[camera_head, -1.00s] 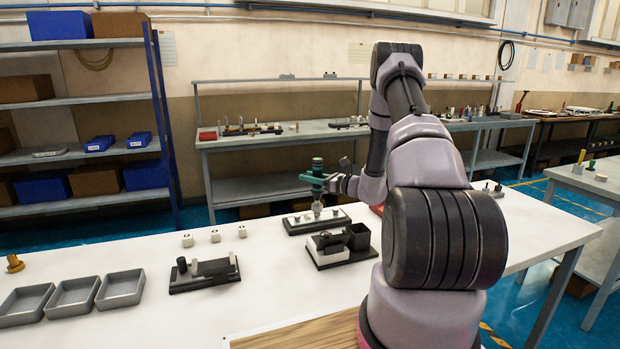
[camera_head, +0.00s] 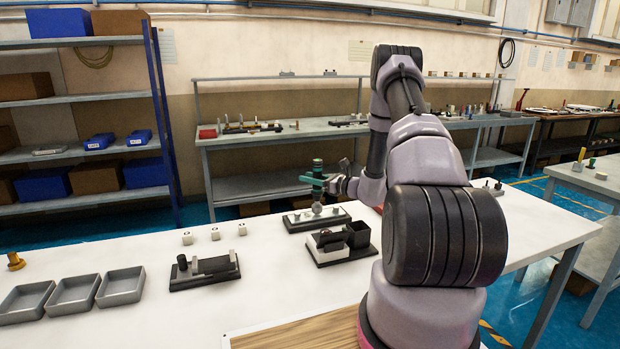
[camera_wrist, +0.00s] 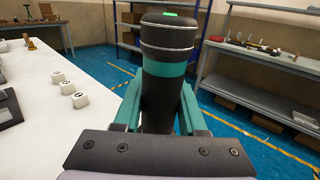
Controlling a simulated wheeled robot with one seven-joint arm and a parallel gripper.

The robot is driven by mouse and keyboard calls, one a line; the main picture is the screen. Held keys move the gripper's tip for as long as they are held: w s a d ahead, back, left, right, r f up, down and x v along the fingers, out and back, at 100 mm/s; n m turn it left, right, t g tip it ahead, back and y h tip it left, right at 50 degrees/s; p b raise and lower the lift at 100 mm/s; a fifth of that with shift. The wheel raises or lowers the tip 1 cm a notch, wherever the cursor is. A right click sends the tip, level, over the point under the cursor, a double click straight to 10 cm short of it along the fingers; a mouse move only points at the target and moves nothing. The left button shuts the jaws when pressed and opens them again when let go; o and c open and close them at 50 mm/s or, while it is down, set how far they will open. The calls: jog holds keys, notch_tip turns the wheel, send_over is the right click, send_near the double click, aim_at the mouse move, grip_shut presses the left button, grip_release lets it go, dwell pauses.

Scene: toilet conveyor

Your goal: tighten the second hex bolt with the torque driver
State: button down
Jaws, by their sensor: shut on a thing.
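My gripper (camera_head: 318,182) is shut on the torque driver (camera_head: 317,168), a dark cylinder with teal bands. The driver stands upright over the black fixture (camera_head: 298,227) with its light top plate. The driver's lower end is at or just above the plate; I cannot tell whether it touches a bolt. The hex bolts are too small to tell apart at this size. In the wrist view, the driver (camera_wrist: 168,70) fills the middle between the teal fingers, with a green light on its top. Its lower end is hidden there.
A black holder with an open box (camera_head: 340,245) stands just in front of the fixture. Another black fixture (camera_head: 204,272) and three small white blocks (camera_head: 214,233) are to the left. Three grey trays (camera_head: 72,294) lie at far left. White tabletop between them is clear.

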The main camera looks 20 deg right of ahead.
jog(key=shift+f, duration=0.55)
dwell(0.7)
jog(key=shift+r, duration=0.2)
dwell(1.9)
